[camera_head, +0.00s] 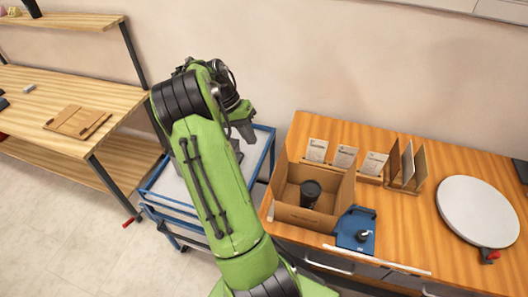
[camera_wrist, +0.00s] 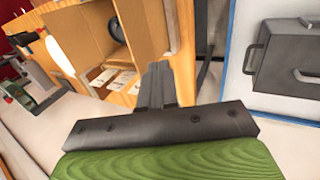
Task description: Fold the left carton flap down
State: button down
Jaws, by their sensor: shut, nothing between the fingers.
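The open cardboard carton (camera_head: 302,216) stands on the wooden bench with a black cup (camera_head: 311,192) inside. Its left flap (camera_head: 280,178) appears raised along the left side. In the wrist view the carton (camera_wrist: 75,28) is at the upper left, with a brown panel (camera_wrist: 142,25) on the side nearest my fingers; I cannot tell for sure that it is the left flap. My gripper (camera_head: 246,132) is left of the carton, above the blue-framed cart. In the wrist view my gripper (camera_wrist: 158,70) is shut and empty, its tips appearing apart from the carton.
A blue-framed cart (camera_head: 264,150) stands left of the bench; a grey box (camera_wrist: 287,55) is on it. Cards (camera_head: 344,156) and upright panels (camera_head: 407,163) stand behind the carton. A blue device (camera_head: 355,229) is right of it, and a round white plate (camera_head: 478,211) lies farther right.

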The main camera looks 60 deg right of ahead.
aim_at(280, 170)
jog(key=s+f, duration=0.5)
jog(key=s, duration=0.1)
jog(key=shift+s+d+f+p, duration=0.2)
jog(key=shift+d+f+p, duration=0.1)
jog(key=shift+d, duration=0.15)
